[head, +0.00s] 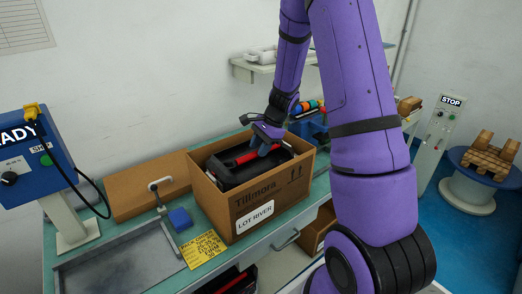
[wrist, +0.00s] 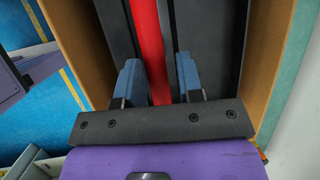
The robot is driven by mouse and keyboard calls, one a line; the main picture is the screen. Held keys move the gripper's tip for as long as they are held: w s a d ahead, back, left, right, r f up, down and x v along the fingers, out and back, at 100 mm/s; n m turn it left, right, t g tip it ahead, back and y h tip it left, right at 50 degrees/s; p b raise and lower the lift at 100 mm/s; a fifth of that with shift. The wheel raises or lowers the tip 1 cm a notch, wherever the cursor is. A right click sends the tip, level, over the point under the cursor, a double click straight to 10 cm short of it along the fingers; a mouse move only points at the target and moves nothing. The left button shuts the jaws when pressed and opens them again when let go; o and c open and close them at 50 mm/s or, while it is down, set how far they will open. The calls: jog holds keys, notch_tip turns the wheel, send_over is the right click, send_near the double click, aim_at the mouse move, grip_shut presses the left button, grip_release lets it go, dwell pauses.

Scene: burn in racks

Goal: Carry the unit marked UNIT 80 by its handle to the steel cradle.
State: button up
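A black unit with a red handle (head: 240,160) sits inside an open cardboard box on the bench. No UNIT 80 marking is readable on it. The red handle (wrist: 150,45) also shows in the wrist view. My gripper (head: 266,137) is down at the box, over the handle. In the wrist view, my gripper's (wrist: 160,82) blue fingers stand apart on either side of the handle, with a visible gap on the right. A flat grey metal tray (head: 120,262) lies on the bench at left; I cannot tell whether it is the steel cradle.
The cardboard box (head: 240,222) has walls close around the unit. A READY panel (head: 38,150) stands far left. Another red-handled unit (head: 235,284) is below the bench.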

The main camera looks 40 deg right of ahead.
jog(key=shift+o, duration=1.4)
jog(key=shift+w+r, duration=0.65)
jog(key=shift+w, duration=0.2)
jog(key=shift+w+r, duration=0.2)
jog(key=shift+w, duration=0.25)
jog(key=shift+c, duration=0.8)
jog(key=shift+w+r, duration=0.1)
jog(key=shift+w, duration=0.15)
jog(key=c, duration=0.3)
jog(key=shift+w+a, duration=0.1)
jog(key=shift+w, duration=0.65)
jog(key=o, duration=1.5)
jog(key=shift+r, duration=0.1)
jog(key=shift+v, duration=2.5)
